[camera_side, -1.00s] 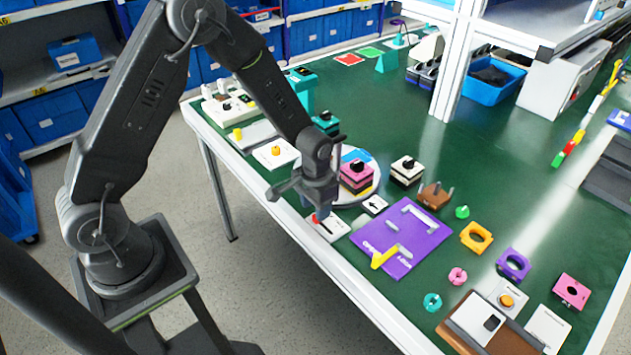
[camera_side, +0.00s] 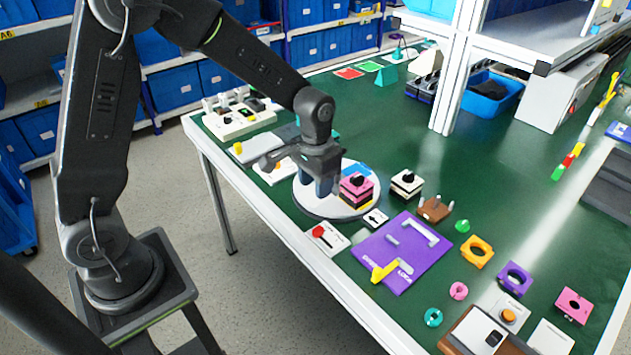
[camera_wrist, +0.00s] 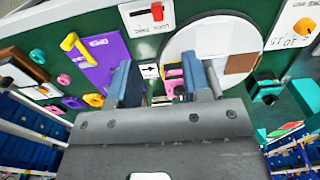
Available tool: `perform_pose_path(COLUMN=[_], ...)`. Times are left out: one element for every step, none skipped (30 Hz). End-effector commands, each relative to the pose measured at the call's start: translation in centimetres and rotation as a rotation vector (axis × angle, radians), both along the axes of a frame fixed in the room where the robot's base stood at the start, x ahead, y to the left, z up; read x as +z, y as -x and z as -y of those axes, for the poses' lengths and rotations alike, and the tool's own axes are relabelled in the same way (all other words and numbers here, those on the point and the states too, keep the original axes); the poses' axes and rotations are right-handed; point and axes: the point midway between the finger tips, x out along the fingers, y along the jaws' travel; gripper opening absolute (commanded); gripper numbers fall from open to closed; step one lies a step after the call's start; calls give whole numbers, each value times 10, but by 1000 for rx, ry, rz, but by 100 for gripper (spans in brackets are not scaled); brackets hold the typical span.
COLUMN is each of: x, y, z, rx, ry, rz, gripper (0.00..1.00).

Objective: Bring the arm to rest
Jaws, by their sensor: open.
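My gripper (camera_side: 322,185) is open and empty, fingers pointing down over the left part of the round white disc (camera_side: 308,205) in the side view. Whether the fingertips touch the disc cannot be told. The wrist view shows two blue-grey fingers (camera_wrist: 161,80) spread apart. A white plate with a red handle (camera_side: 318,231) lies in front of the disc, clear of my gripper; the handle also shows in the wrist view (camera_wrist: 157,10). A white plate with an orange knob (camera_side: 277,167) lies to the left behind my gripper, partly hidden by it.
A pink and black block with a black knob (camera_side: 357,185) stands on the disc close right of my gripper. A white and black block (camera_side: 406,183) stands further right. A purple board (camera_side: 425,240) with a yellow handle lies to the front right. Green table is open at centre right.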

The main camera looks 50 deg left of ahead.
Motion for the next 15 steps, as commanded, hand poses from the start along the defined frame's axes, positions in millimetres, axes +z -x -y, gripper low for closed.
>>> perform_pose_path(x=[2,4,10,15,23,33,43,53,66,76,85,97,105,112,122], y=[1,1,3,6,8,13,18,23,31,38,45,55,63,71,81], z=[0,0,0,0,1,1,1,1,2,2,2,3,3,3,3], rx=[0,0,0,0,0,0,0,0,-1,-1,-1,-1,-1,-1,-1], ry=[0,0,0,0,0,-1,-1,-1,-1,-1,-1,-1,-1,-1,-1], rz=[4,8,17,26,39,57,74,91,118,138,157,183,201,220,246], gripper=[45,45,45,45,45,45,45,45,45,45,45,45,45,45,45])
